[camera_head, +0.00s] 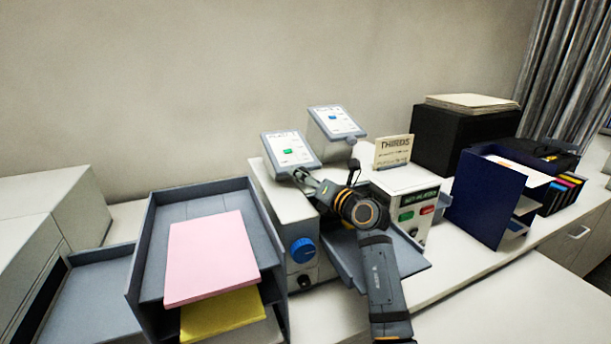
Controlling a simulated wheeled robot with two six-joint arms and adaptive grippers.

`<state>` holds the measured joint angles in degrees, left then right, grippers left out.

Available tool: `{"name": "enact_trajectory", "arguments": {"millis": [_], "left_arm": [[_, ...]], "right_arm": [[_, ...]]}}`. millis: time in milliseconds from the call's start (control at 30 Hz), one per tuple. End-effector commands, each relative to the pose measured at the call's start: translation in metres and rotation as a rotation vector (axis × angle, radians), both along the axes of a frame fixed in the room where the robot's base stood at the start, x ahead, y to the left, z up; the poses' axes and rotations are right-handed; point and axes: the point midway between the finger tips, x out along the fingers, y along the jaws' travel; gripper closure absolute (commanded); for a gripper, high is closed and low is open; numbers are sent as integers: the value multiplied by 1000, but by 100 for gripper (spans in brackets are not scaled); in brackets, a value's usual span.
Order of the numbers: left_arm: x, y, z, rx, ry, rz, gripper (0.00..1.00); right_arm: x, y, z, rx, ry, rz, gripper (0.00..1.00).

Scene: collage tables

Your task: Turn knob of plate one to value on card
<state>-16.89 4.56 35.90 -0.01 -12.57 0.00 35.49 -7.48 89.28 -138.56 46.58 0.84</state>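A white machine with two tilted display panels stands at the centre. The left panel (289,151) has a green mark and the right panel (338,121) a blue mark. A blue knob (303,249) is on the front of the machine's left part, with a small black knob (305,281) below it. A cream card (393,151) stands upright on top at the right; its small lines are too small to read. My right gripper (304,178) is just below the left panel, above and behind the blue knob, apart from it. Its fingers are too small to judge. My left gripper is out of view.
A grey tray stack (139,275) with pink paper (211,256) and yellow paper (223,313) stands at left. Green and red buttons (427,210) are on the machine's right part. A dark blue file holder (486,200) and black box (452,135) stand further right.

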Motion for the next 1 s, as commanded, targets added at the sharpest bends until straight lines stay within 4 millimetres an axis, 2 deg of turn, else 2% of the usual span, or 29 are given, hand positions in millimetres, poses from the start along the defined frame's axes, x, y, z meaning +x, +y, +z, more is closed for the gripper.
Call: {"name": "enact_trajectory", "arguments": {"millis": [233, 633, 1000], "left_arm": [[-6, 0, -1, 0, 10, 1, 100], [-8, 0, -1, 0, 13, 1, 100], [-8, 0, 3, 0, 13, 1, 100]], "right_arm": [[1, 1, 0, 0, -1, 1, 41], [0, 0, 0, 1, 0, 1, 95], [1, 0, -1, 115, 37, 40, 94]]}}
